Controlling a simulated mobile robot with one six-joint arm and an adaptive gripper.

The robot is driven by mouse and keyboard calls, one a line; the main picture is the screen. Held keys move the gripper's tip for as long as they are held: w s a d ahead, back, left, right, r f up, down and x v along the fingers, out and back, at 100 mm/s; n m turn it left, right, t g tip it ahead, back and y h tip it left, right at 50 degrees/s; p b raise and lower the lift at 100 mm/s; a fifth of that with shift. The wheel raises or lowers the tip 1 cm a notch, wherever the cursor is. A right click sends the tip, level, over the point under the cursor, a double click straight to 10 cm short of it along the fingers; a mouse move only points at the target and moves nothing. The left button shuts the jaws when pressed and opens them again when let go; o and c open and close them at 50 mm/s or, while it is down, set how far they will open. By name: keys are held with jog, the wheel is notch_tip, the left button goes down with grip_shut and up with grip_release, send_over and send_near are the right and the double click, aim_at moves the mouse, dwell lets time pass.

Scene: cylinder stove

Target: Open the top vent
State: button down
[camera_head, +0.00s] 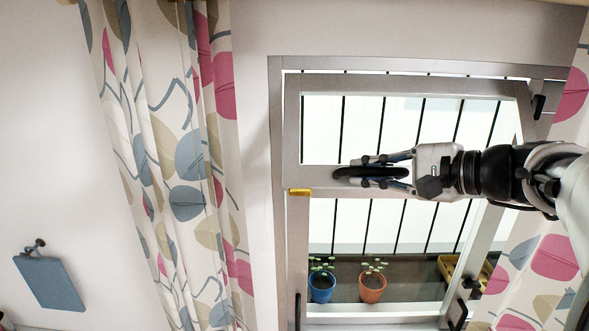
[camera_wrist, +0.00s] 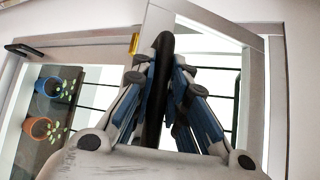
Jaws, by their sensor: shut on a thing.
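The top vent (camera_head: 293,125) is a grey-framed sash in the upper part of the window. A bright gap shows between its top edge and the fixed window frame (camera_head: 276,110), so it looks tilted away from the frame. Its long black handle (camera_head: 345,173) is on its lower rail and also shows in the wrist view (camera_wrist: 161,60). My gripper (camera_head: 383,171) reaches in from the right and is shut on this handle, one finger on each side. The fingers hide part of the handle. A gold hinge (camera_head: 300,191) sits at the vent's lower left corner.
A blue pot (camera_head: 321,289) and an orange pot (camera_head: 372,289) with seedlings stand behind the lower pane, with a yellow crate (camera_head: 449,267) to their right. Patterned curtains hang at the left (camera_head: 170,150) and right (camera_head: 545,260). Dark vertical bars stand behind the window.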

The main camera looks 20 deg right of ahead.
jog(key=shift+r, duration=0.15)
jog(key=c, duration=1.6)
grip_release()
jog(key=shift+s, duration=0.15)
jog(key=shift+c, duration=0.2)
jog(key=shift+o, duration=0.4)
jog(key=v, duration=1.1)
jog(key=shift+s+d, duration=0.25)
jog(key=shift+s, duration=0.1)
